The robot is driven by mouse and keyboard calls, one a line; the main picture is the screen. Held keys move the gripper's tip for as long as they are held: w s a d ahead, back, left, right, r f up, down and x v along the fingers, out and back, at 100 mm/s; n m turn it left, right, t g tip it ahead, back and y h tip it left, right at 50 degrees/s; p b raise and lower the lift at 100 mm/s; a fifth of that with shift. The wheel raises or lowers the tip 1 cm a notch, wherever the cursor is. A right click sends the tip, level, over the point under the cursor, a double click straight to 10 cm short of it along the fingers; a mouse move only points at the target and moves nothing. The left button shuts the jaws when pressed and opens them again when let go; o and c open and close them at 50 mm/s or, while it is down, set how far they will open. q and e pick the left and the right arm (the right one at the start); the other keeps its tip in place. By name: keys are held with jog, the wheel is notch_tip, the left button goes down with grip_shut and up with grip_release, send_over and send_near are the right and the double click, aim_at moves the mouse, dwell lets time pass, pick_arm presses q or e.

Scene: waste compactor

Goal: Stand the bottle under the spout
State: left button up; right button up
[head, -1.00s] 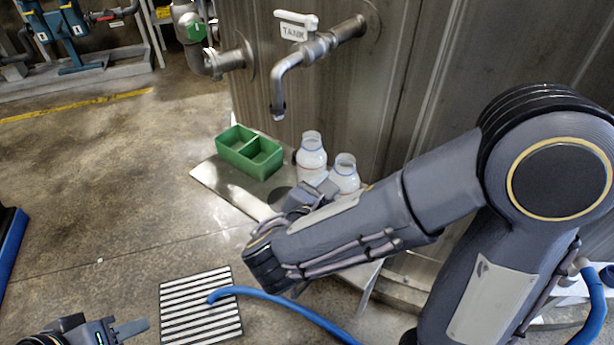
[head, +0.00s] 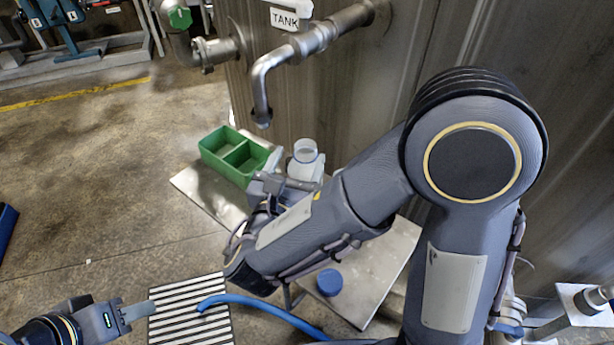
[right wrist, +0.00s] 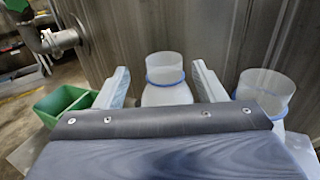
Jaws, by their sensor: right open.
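Two translucent white bottles with blue neck rings stand upright and uncapped in the right wrist view. One bottle (right wrist: 166,80) shows between my right gripper's fingers, and the other bottle (right wrist: 263,95) is right of them. In the head view one bottle (head: 305,158) shows beyond my right gripper (head: 286,186); my arm hides the other. My right gripper is open, its fingers (right wrist: 162,85) apart on either side of the first bottle; contact is not clear. The metal spout (head: 262,112) hangs above and left of the bottles. My left gripper (head: 138,311) is low at left, away from them.
A green two-part bin (head: 218,164) stands on the metal plate (head: 200,195) left of the bottles. A blue cap (head: 330,282) lies on the plate's near part. A blue hose (head: 262,307) crosses the floor grate (head: 190,325). The tank wall (head: 380,80) rises behind.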

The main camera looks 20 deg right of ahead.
aim_at(308, 140)
jog(key=x, duration=0.5)
jog(key=shift+w+d+r, duration=0.2)
jog(key=shift+d, duration=0.25)
grip_shut()
jog(key=shift+r, duration=0.1)
